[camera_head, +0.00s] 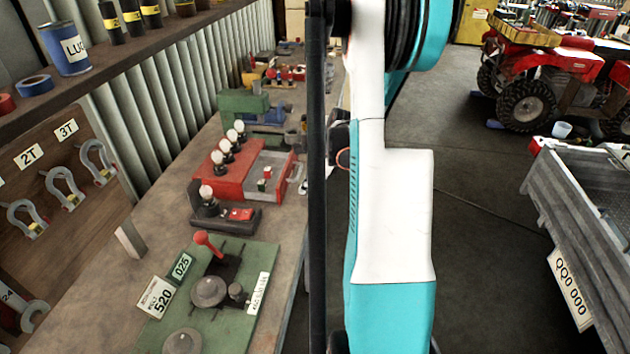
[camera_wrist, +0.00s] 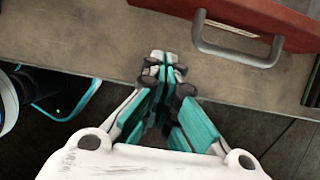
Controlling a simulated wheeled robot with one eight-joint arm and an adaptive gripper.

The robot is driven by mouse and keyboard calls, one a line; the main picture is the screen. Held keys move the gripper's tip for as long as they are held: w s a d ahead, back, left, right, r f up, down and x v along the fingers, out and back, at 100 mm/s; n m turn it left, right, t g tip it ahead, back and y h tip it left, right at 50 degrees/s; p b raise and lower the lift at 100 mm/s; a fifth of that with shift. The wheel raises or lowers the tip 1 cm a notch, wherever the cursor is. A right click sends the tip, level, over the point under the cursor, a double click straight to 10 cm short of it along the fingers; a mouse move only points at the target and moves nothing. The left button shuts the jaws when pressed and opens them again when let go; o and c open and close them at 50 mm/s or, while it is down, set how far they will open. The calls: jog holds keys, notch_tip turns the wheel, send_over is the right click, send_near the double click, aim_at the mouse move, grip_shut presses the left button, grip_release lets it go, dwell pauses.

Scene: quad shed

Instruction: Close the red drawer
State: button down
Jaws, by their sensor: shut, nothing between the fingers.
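The red drawer (camera_head: 288,182) is pulled out of a red cabinet (camera_head: 226,182) on the workbench in the head view. Its grey inside shows, with small red and green items in it. In the wrist view the red drawer front (camera_wrist: 270,14) and its grey bar handle (camera_wrist: 238,50) are at the upper right. My gripper (camera_wrist: 163,62) is shut and empty, over the bench edge, to the left of the handle in the picture and apart from it. In the head view my arm and a dark column hide the gripper.
The workbench (camera_head: 150,215) holds a black device with a bulb (camera_head: 210,205) and a green board (camera_head: 240,255) in front of the cabinet, and a green vise (camera_head: 245,103) behind. A trailer (camera_head: 570,200) and a red quad (camera_head: 560,70) stand right. Floor between is clear.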

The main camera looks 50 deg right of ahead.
aim_at(262, 182)
jog(key=shift+w+a+r, duration=0.1)
jog(key=shift+w+a, duration=0.35)
jog(key=shift+w, duration=0.45)
jog(key=shift+w+a+r, duration=0.1)
jog(key=shift+w+a, duration=0.35)
jog(key=shift+w, duration=0.4)
jog(key=w+a, duration=0.1)
jog(key=w, duration=0.2)
jog(key=w+a, duration=0.2)
jog(key=w, duration=0.1)
jog(key=w+a+b, duration=0.1)
jog(key=w+a, duration=0.1)
jog(key=w, duration=0.1)
jog(key=shift+w, duration=0.3)
